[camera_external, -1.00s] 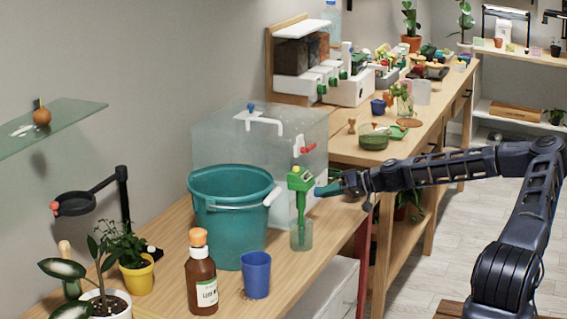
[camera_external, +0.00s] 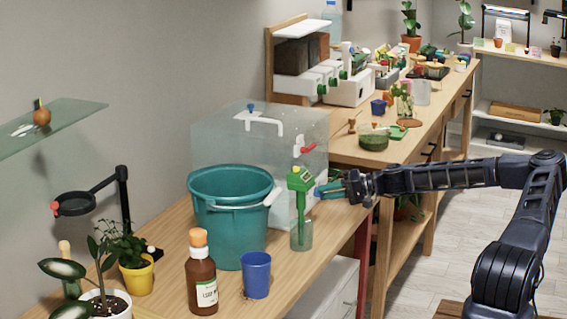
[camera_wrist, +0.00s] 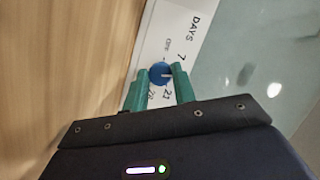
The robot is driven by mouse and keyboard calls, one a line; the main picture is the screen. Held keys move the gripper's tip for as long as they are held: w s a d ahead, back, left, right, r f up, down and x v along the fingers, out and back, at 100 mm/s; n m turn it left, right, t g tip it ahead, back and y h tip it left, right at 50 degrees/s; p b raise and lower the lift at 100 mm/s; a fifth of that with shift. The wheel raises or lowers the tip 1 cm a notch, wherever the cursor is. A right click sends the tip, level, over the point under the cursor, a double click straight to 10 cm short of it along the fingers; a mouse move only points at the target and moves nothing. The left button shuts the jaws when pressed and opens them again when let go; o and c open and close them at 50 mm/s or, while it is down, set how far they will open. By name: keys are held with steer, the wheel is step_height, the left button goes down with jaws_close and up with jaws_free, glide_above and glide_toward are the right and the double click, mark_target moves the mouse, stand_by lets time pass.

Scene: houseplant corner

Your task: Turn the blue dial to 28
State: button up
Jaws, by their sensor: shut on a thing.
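The blue dial (camera_wrist: 160,73) sits on a white panel strip (camera_wrist: 172,30) printed "DAYS", with a 7, a 21, a 28 and a small word that looks like "OFF" around it. Its white pointer mark faces right in the wrist view, between the 7 and the 21, toward a finger. My gripper (camera_wrist: 160,80) has its teal fingers closed on either side of the dial. In the external view my gripper (camera_external: 326,189) is at the right side of the clear box (camera_external: 225,130), and the dial is hidden there.
A green meter (camera_external: 301,180) stands in a clear cup (camera_external: 302,236) just left of my gripper. A teal bucket (camera_external: 232,230), a blue cup (camera_external: 256,275) and a brown bottle (camera_external: 201,285) stand nearby on the wooden bench. The floor at right is open.

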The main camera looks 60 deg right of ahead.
steer(key=shift+d+r, duration=0.1)
steer(key=o, duration=1)
steer(key=v, duration=1)
steer(key=shift+s, duration=0.4)
